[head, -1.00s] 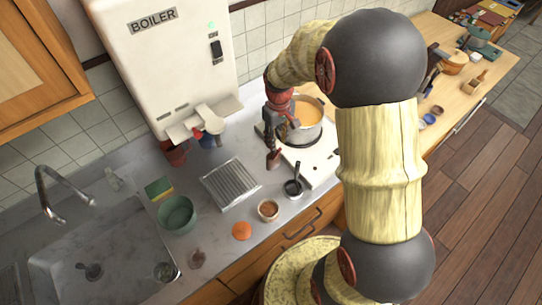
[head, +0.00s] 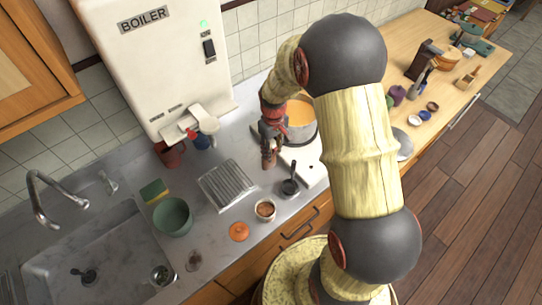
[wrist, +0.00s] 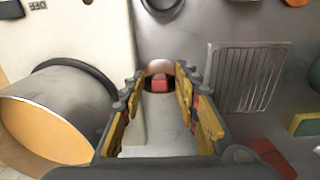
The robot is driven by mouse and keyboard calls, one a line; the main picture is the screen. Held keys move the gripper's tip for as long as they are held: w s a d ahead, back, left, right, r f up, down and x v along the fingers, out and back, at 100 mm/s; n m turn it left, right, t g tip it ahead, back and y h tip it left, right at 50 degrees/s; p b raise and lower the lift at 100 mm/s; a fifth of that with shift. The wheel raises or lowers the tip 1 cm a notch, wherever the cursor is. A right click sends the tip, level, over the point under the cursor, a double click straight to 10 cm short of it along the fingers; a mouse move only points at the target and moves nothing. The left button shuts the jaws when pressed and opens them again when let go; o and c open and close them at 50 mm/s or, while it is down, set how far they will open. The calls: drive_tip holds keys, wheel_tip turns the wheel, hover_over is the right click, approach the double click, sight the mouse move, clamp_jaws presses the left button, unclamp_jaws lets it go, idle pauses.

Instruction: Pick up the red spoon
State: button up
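A small red piece (wrist: 159,84), which looks like the end of the red spoon, shows in the wrist view inside a round brown rim (wrist: 158,67). In the head view a brown upright holder (head: 268,159) stands between the metal rack and the pot, just below my gripper (head: 270,137). The spoon's full shape is hidden. My gripper (wrist: 159,75) is open in the wrist view, its yellow-padded fingers on either side of the red piece with visible gaps. I cannot tell whether they touch the holder.
A pot of orange soup (head: 300,121) stands close beside my gripper. The metal rack (head: 227,185) lies on the other side, with a small black pan (head: 289,187) in front.

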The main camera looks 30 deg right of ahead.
drive_tip(key=shift+c, duration=1.2)
clamp_jaws()
drive_tip(key=shift+r, duration=0.1)
